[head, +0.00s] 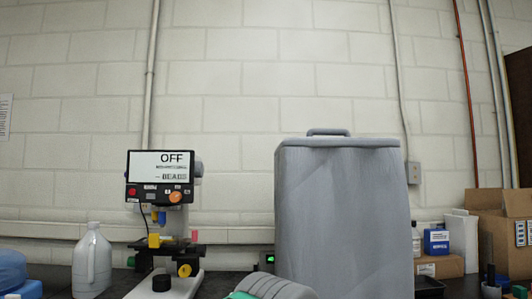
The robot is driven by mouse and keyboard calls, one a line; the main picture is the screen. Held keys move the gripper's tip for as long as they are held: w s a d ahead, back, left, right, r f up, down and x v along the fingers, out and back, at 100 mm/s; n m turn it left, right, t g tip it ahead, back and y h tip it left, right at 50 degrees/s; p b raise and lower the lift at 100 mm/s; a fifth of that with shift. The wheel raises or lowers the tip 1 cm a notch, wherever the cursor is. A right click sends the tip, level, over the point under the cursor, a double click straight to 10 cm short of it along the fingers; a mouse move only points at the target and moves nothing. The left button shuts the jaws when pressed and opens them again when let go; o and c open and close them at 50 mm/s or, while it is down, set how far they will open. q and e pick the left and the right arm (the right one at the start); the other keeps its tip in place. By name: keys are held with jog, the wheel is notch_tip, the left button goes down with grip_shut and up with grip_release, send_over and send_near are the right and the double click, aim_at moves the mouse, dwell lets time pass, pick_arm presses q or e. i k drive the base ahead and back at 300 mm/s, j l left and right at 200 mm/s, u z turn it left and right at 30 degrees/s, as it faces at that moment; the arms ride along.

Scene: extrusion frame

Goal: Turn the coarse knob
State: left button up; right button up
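A microscope-like device (160,222) stands on the dark bench at left, with a screen (160,165) that reads OFF. An orange round knob (176,197) sits on the panel under the screen. A yellow round knob (184,270) is low on the right side of the stage, and a black round knob (161,283) is on the white base. No label shows which one is the coarse knob. Neither gripper's fingers show. A grey ribbed shape with a teal edge enters at the bottom middle; it may be part of my arm.
A tall grey lidded bin (343,218) stands right of the device. A grey jug (92,262) is close on the device's left. Boxes (490,225) and small bottles stand at right. A narrow gap lies between device and bin.

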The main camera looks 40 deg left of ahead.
aim_at(201, 249)
jog(key=u, duration=1.9)
